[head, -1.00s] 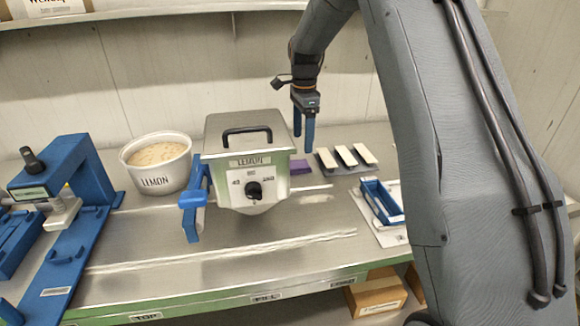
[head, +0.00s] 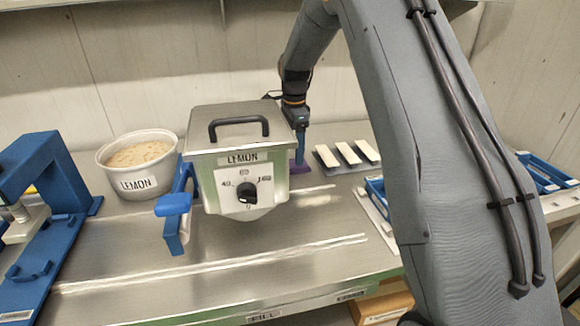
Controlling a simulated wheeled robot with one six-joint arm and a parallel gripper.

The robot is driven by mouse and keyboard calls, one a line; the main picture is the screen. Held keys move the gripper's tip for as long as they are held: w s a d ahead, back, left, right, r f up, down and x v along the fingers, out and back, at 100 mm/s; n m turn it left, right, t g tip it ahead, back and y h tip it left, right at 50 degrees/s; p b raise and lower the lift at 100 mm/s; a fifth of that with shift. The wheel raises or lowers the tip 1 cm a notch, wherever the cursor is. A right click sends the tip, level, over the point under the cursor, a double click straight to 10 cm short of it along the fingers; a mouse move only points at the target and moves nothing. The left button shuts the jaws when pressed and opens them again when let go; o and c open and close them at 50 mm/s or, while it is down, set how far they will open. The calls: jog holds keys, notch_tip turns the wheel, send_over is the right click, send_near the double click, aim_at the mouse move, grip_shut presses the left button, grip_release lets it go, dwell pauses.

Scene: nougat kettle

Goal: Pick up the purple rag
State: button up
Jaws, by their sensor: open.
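The purple rag (head: 300,170) lies on the steel bench, just to the right of the kettle and partly hidden behind it and my gripper. My gripper (head: 299,162) points down with its blue fingers at the rag. The fingers overlap one another in this view, and their tips look at or very close to the cloth. I cannot tell whether they touch it. The gripper is open.
The steel kettle (head: 240,145) labelled LEMON, with a dial and blue lever (head: 176,205), stands close left of my gripper. A dark tray with white bars (head: 345,154) is close right. A white tub (head: 140,163) and blue press (head: 40,220) stand left.

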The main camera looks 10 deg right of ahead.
aim_at(293, 163)
jog(key=shift+w+f+p, duration=0.2)
jog(key=shift+f+p, duration=0.8)
jog(key=shift+f, duration=1.4)
jog(key=shift+a, duration=0.1)
jog(key=c, duration=1.1)
